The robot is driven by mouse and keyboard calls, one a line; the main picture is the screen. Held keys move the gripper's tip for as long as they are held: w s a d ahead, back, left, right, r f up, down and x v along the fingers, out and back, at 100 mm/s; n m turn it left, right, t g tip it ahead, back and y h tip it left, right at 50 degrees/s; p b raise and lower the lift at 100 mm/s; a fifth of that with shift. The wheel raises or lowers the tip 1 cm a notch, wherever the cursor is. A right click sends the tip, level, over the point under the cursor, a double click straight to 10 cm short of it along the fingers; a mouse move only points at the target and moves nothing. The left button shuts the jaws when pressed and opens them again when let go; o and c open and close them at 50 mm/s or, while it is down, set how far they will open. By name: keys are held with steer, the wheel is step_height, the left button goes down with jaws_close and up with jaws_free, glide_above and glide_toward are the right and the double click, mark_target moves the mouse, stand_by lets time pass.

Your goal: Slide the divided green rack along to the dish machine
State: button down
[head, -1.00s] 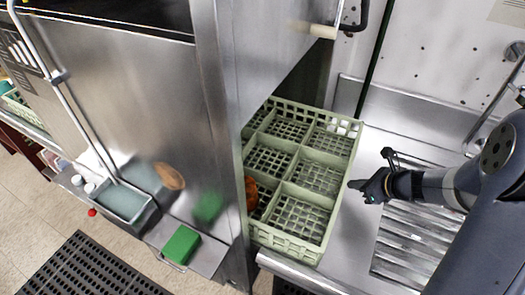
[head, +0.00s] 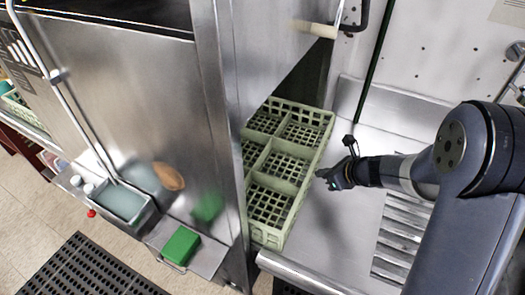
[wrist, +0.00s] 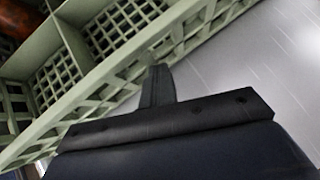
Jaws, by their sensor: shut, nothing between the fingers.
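The divided green rack (head: 307,158) stands on the steel counter, partly inside the opening of the dish machine (head: 160,90). The machine's front panel hides its left part. My gripper (head: 323,174) is shut and empty at the rack's right side wall. In the wrist view the fingers (wrist: 158,85) reach the rack's lattice wall (wrist: 110,88) and seem to touch it. An orange-brown item (wrist: 22,22) shows inside a compartment at the top left of the wrist view.
The steel counter (head: 335,225) is clear between the rack and the ribbed drain area (head: 405,235). A raised door with a pale handle (head: 315,28) hangs over the opening. A green block (head: 181,246) sits on a low shelf at the front.

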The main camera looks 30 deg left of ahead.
steer(key=a, duration=0.8)
steer(key=shift+a+p, duration=0.35)
steer(key=shift+p, duration=0.05)
steer(key=a+p, duration=0.1)
steer(key=a, duration=0.5)
steer(key=shift+a+r+p, duration=0.1)
steer(key=shift+a+p, duration=0.25)
steer(key=shift+p, duration=0.05)
steer(key=shift+d, duration=0.3)
steer(key=shift+d+f+b, duration=0.2)
steer(key=shift+d+b, duration=0.4)
steer(key=shift+d, duration=0.3)
steer(key=shift+d+r+b, duration=0.1)
steer(key=shift+d+b, duration=0.55)
steer(key=shift+d, duration=1.8)
steer(key=d+r+p, duration=0.5)
steer(key=d+r, duration=0.1)
steer(key=r, duration=0.1)
